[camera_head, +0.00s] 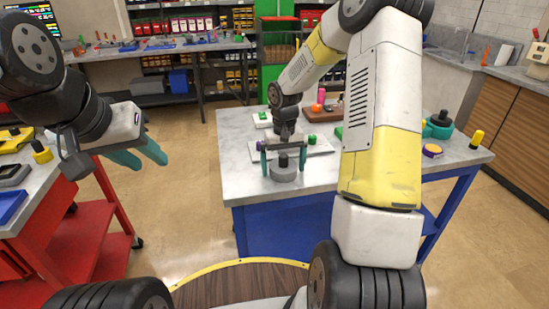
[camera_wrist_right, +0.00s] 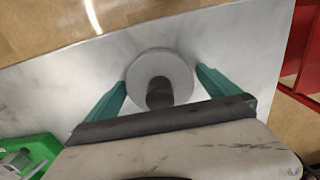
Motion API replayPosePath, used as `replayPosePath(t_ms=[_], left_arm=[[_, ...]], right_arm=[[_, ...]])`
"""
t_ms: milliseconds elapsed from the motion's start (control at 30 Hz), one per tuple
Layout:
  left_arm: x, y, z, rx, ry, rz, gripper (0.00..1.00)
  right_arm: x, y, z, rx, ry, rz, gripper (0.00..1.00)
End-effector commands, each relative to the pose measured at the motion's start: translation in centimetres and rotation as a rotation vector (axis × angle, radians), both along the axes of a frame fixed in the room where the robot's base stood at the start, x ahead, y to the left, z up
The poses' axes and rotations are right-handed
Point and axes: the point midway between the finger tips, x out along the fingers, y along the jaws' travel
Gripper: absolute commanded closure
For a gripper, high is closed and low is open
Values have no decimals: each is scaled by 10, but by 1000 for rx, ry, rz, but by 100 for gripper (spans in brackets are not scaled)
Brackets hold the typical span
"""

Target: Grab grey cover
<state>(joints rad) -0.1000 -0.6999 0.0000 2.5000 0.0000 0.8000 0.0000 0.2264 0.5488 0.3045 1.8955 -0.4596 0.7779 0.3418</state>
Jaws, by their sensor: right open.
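The grey cover (camera_head: 284,174) is a round grey disc with a dark upright knob, near the front edge of the marble-topped table. It also shows in the right wrist view as a grey disc (camera_wrist_right: 160,66), its dark knob partly hidden by my gripper's body. My right gripper (camera_head: 284,160) is over the cover, its teal fingers apart on either side of it. In the wrist view the fingers (camera_wrist_right: 158,88) flank the disc, with no clear contact. My left gripper (camera_head: 141,155) is at the left, above the floor, with nothing seen in it; its two teal fingers are slightly apart.
The marble table (camera_head: 245,185) has a blue base. Behind the cover lie a light plate (camera_head: 320,147) with small purple and green parts. A teal part (camera_head: 438,127) and a yellow piece (camera_head: 476,139) stand at its right. A red workbench (camera_head: 60,225) stands at left.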

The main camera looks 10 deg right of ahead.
Motion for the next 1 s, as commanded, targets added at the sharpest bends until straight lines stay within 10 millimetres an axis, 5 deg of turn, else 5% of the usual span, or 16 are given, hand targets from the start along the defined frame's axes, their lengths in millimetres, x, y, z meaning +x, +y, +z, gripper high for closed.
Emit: replayPosePath(t_ms=[100,433,767,1000], left_arm=[[0,0,0,0,0,0,64],[0,0,0,0,0,0,64],[0,0,0,0,0,0,64],[0,0,0,0,0,0,64]], right_arm=[[0,0,0,0,0,0,2],[0,0,1,0,0,0,63],[0,0,5,-1,-1,0,63],[1,0,30,-2,-2,0,63]])
